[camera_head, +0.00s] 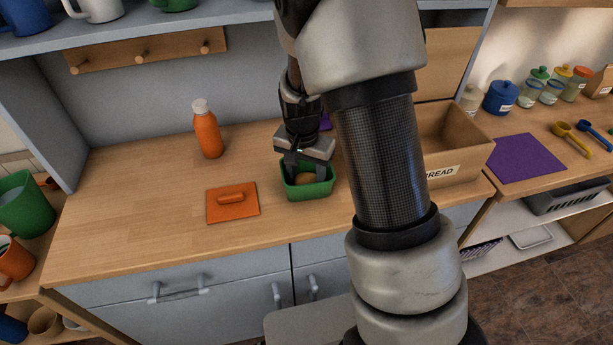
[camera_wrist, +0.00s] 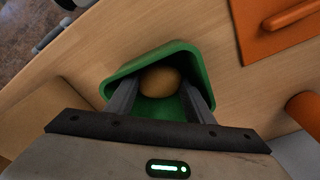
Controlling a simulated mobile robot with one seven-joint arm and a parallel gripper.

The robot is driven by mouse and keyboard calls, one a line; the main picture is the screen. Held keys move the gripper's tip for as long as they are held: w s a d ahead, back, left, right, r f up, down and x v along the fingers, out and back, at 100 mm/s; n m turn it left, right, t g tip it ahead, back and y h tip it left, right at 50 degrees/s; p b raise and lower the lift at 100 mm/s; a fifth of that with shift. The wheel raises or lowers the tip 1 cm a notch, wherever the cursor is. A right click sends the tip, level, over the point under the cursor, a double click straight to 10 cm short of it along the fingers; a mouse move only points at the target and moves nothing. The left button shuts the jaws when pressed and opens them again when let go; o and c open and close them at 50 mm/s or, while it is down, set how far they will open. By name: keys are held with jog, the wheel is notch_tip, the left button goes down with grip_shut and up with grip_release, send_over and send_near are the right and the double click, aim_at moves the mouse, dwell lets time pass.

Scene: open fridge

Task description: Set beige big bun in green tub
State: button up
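The green tub (camera_head: 308,190) stands on the wooden counter, right of the orange board. The beige bun (camera_head: 303,179) is inside the tub's walls, and it also shows as a rounded tan shape in the wrist view (camera_wrist: 160,82). My gripper (camera_head: 305,172) points down into the tub. In the wrist view its fingers (camera_wrist: 160,92) are spread wide, one on each side of the bun. The bun's sides look very close to both fingertips; I cannot tell whether they touch it. The bun's underside is hidden.
An orange board (camera_head: 245,205) with a handle lies left of the tub, with an orange bottle (camera_head: 208,132) behind it. A wooden bread box (camera_head: 470,150) stands right, partly behind my arm. A purple mat (camera_head: 525,157) lies farther right. The counter's left front is clear.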

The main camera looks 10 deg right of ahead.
aim_at(304, 181)
jog(key=shift+o, duration=0.8)
jog(key=shift+r, duration=0.1)
jog(key=shift+r, duration=0.25)
notch_tip(304, 181, up, 12)
jog(key=s+p, duration=0.1)
jog(key=p, duration=0.1)
jog(key=s+r+n+t, duration=0.2)
jog(key=s+r+n, duration=0.1)
jog(key=s+r, duration=0.4)
jog(key=s+r+n+t, duration=0.2)
jog(key=s+r+n, duration=0.2)
jog(key=s+r, duration=0.3)
jog(key=s, duration=0.5)
jog(key=shift+s+r+y, duration=0.3)
jog(key=shift+s+y, duration=0.1)
